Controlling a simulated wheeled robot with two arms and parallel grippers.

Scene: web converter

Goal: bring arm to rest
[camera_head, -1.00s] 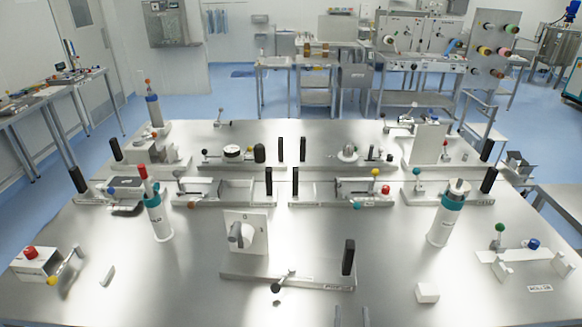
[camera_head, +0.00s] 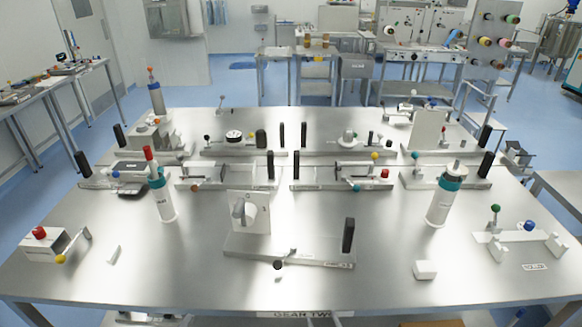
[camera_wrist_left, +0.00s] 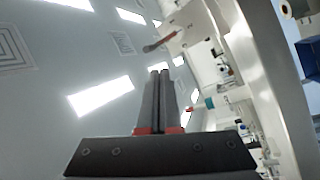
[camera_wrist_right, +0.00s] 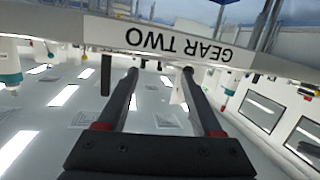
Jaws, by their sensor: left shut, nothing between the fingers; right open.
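My left gripper (camera_wrist_left: 160,74) shows in the left wrist view, shut with its two dark fingers together and nothing between them. Bright ceiling panels and part of the room lie behind it. My right gripper (camera_wrist_right: 160,72) shows in the right wrist view, open and empty, its dark fingers spread apart. An upside-down GEAR TWO label (camera_wrist_right: 178,42) on a pale strip lies just beyond its fingertips in that picture; I cannot tell the gap. Neither gripper shows in the head view.
The steel table (camera_head: 120,285) fills the lower head view, its front edge now visible. A crank fixture (camera_head: 248,213), a white block (camera_head: 425,270), a red-button box (camera_head: 42,243) and two teal-banded cylinders, left (camera_head: 161,195) and right (camera_head: 443,203), stand on it. Bare tabletop lies between them.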

